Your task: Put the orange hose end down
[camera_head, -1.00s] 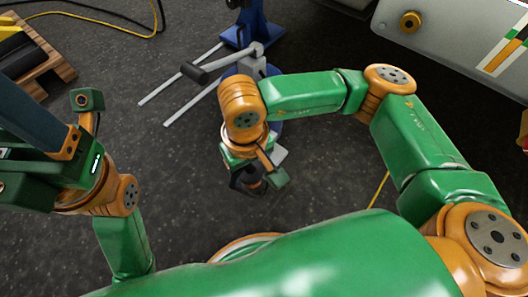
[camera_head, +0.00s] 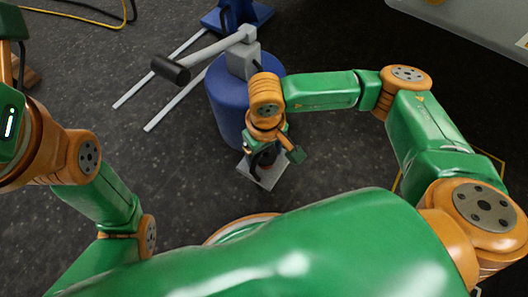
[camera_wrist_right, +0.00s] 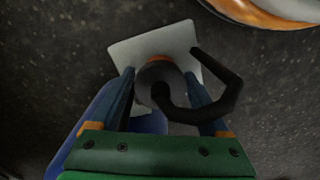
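My right gripper (camera_head: 264,160) points down over a pale grey plate (camera_head: 268,178) at the middle of the head view. In the right wrist view, its two fingers (camera_wrist_right: 160,88) lie close against both sides of a dark round hose end (camera_wrist_right: 156,74) with a dull orange-brown patch. A black bent hose (camera_wrist_right: 225,100) curls from it to the right. The plate (camera_wrist_right: 186,36) lies beneath the hose end; I cannot tell whether they touch. My left arm shows at the left of the head view, but its fingers are outside the frame.
A blue cylinder (camera_head: 226,108) stands just behind the plate. A grey boom with a black cylindrical end (camera_head: 171,70) reaches left from it, above two pale rails (camera_head: 178,103). A yellow cable (camera_head: 100,22) lies at the top left. Dark floor left of the plate is clear.

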